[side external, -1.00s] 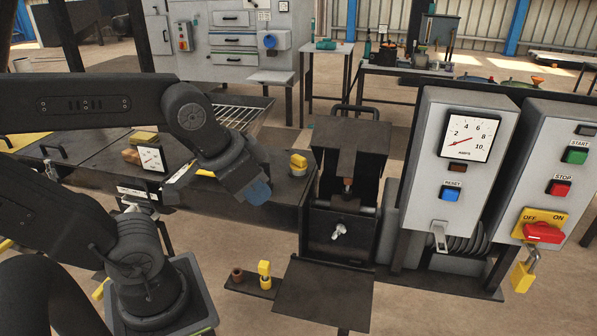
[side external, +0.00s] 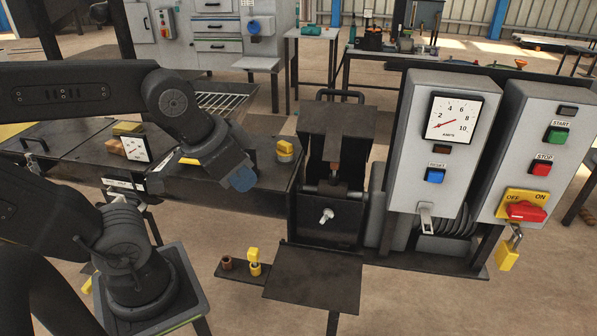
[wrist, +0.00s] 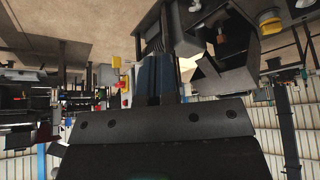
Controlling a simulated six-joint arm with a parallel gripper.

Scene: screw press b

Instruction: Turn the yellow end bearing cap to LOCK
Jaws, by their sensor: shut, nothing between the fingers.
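A yellow cap (side external: 285,148) on a round grey base stands at the right end of the dark bench, left of the press; I take it for the end bearing cap. No LOCK mark is readable. A yellow piece at the upper right of the wrist view (wrist: 269,20) may be this cap. My gripper (side external: 243,180), with blue fingertips, hangs to the left of the cap and nearer the camera, apart from it. Its blue fingers (wrist: 155,75) are together with nothing between them.
The black press (side external: 325,215) stands right of the cap. Grey control boxes (side external: 435,185) with a gauge and buttons are further right. A low shelf (side external: 237,270) holds a second yellow piece (side external: 254,258) and a brown cup. A dark plate (side external: 315,280) juts out in front.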

